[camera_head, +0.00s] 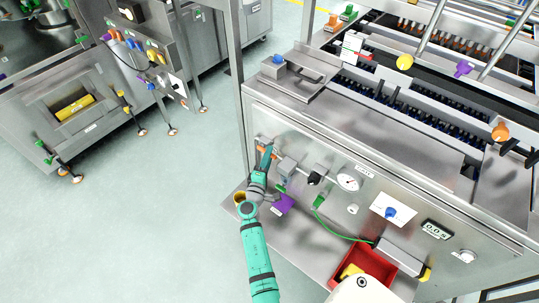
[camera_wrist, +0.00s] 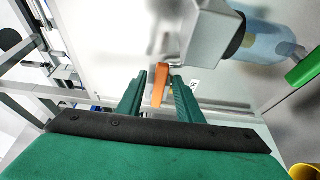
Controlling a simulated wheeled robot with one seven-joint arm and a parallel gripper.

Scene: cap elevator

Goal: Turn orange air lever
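The orange air lever (camera_wrist: 159,86) shows in the wrist view, between the two green fingers of my gripper (camera_wrist: 160,88). The fingers stand apart, one on each side of the lever, with a visible gap at least on the left. I cannot tell whether the right finger touches it. In the head view my gripper (camera_head: 268,158) is at the left end of the machine's front panel. A bit of the orange lever (camera_head: 261,150) shows beside it; the rest is hidden by the gripper.
A grey block (camera_wrist: 205,35) and a clear bluish bowl (camera_wrist: 262,42) are close to the right of the lever.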

